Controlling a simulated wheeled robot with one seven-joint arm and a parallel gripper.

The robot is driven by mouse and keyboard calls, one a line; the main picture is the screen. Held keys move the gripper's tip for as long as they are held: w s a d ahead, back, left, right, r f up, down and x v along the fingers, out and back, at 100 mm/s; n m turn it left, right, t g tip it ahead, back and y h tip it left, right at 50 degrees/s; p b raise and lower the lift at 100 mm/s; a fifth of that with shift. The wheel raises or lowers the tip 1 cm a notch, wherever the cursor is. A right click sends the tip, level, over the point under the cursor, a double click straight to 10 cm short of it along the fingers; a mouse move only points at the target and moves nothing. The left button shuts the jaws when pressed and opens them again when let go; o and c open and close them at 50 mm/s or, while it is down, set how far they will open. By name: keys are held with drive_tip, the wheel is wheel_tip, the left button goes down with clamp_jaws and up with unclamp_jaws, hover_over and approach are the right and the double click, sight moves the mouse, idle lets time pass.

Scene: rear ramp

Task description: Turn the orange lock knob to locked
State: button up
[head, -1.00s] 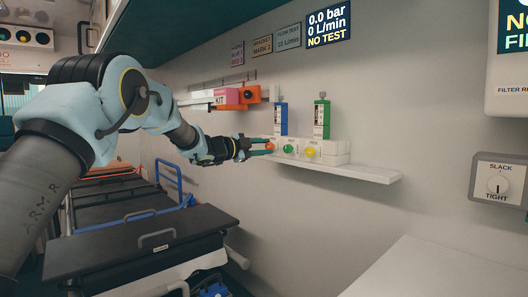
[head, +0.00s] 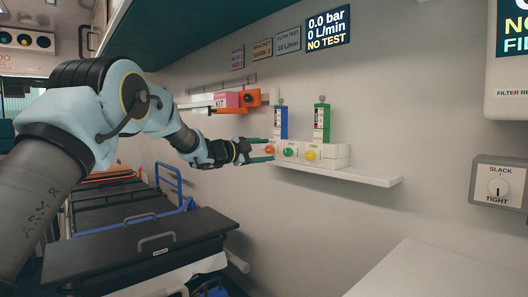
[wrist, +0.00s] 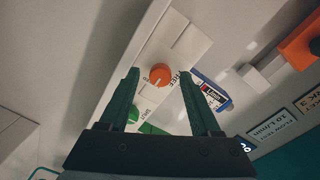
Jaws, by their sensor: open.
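The orange lock knob (head: 269,149) is the leftmost of three knobs on a white block on the wall shelf. In the wrist view the orange knob (wrist: 160,75) is round with a pointer line, and lettering that seems to read "FREE" lies beside it. My gripper (head: 267,153) is open at the knob's left front. In the wrist view its two dark green fingers (wrist: 160,82) lie on either side of the knob, with gaps between. I cannot tell how deep the fingertips reach. A green knob (head: 289,151) and a yellow knob (head: 310,154) sit to the right.
An orange and black device (head: 250,97) is on the wall at left. A black-topped stretcher (head: 150,240) lies below.

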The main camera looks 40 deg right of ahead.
drive_tip(key=a+b, duration=0.1)
drive_tip(key=a, duration=0.9)
drive_tip(key=shift+w+a+r+b, duration=0.2)
drive_tip(key=shift+w+a+b, duration=0.15)
drive_tip(key=shift+a, duration=0.05)
